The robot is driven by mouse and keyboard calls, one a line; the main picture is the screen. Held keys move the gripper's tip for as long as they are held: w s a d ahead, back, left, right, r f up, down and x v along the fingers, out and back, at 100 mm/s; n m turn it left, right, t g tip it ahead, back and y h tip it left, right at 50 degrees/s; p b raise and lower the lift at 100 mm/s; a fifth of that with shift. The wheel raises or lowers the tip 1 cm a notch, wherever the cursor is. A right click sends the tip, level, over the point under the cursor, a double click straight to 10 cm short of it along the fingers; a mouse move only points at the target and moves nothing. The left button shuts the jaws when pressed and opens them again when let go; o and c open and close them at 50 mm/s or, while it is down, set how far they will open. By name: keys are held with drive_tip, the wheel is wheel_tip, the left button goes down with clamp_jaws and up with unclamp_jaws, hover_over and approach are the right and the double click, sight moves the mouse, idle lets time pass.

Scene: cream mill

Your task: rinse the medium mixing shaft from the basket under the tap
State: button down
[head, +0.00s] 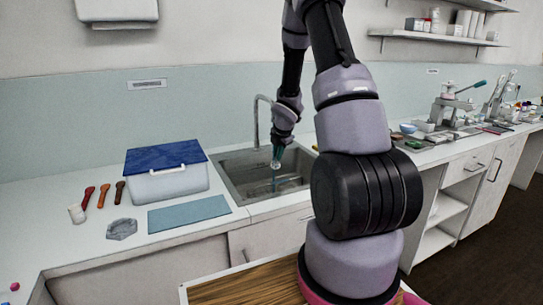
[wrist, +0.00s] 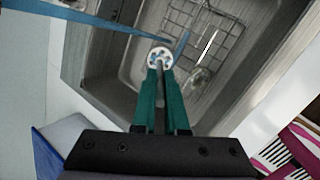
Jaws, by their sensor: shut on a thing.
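My gripper (head: 278,148) is over the sink (head: 231,180), pointing down. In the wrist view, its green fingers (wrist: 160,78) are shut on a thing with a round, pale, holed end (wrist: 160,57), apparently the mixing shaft. Most of the shaft is hidden by the fingers or seen end-on, so I cannot tell its size. The wire basket (wrist: 207,27) lies in the sink below, with a thin white rod (wrist: 207,47) and a blue one near it. The tap (head: 256,118) rises behind the sink, close to my gripper. I cannot make out running water.
A white tub with a blue lid (head: 165,156) and a blue mat (head: 190,213) lie left of the sink. The right counter (head: 430,145) is crowded with equipment.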

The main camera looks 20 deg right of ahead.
drive_tip(key=s+r, duration=0.4)
drive_tip(key=s, duration=0.1)
drive_tip(key=shift+a, duration=0.45)
idle(0.8)
